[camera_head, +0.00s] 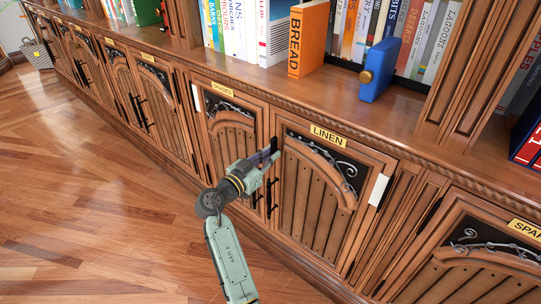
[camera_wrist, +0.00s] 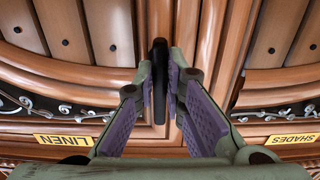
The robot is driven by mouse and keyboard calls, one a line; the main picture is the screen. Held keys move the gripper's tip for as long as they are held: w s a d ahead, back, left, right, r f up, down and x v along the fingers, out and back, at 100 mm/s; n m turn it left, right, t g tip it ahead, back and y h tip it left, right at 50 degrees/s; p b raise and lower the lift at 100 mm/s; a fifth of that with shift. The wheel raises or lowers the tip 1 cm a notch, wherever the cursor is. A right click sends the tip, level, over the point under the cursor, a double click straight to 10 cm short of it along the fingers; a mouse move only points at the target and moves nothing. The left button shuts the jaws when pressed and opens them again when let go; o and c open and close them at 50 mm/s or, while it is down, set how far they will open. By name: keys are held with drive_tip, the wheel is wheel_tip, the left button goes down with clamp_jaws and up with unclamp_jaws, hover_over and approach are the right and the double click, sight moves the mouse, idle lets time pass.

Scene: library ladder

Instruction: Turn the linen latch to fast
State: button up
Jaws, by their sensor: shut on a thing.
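The linen door (camera_head: 318,200) is closed, under a yellow LINEN label (camera_head: 328,136). A dark latch (camera_head: 274,144) sits at its upper left edge, by the seam with the neighbouring door. In the wrist view the latch (camera_wrist: 160,82) is a black bar, upright in the picture, between the purple-padded fingers. My gripper (camera_head: 268,157) is at the latch and shut on it; it also shows in the wrist view (camera_wrist: 162,75). The fingers partly hide the latch, and its pivot is not clear.
The SHADES door (camera_head: 231,140) adjoins on the left. Black pull handles (camera_head: 271,196) hang below the latch. A shelf above holds an orange BREAD book (camera_head: 307,40) and a blue object (camera_head: 377,72). The wooden floor (camera_head: 90,200) at left is clear.

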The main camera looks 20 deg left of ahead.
clamp_jaws()
drive_tip(key=shift+n, duration=0.3)
drive_tip(key=shift+w+a+f+n+p, duration=0.1)
drive_tip(key=shift+n+p, duration=1)
drive_tip(key=shift+n, duration=1.75)
drive_tip(key=shift+w+a+f+n+p, duration=0.1)
drive_tip(key=shift+n+p, duration=0.95)
drive_tip(key=shift+n, duration=1.85)
drive_tip(key=shift+a+f+n+p, duration=0.1)
drive_tip(key=shift+n+p, duration=1)
drive_tip(key=shift+n, duration=1.75)
drive_tip(key=o, duration=0.6)
unclamp_jaws()
drive_tip(key=shift+f, duration=0.1)
drive_tip(key=shift+s, duration=0.1)
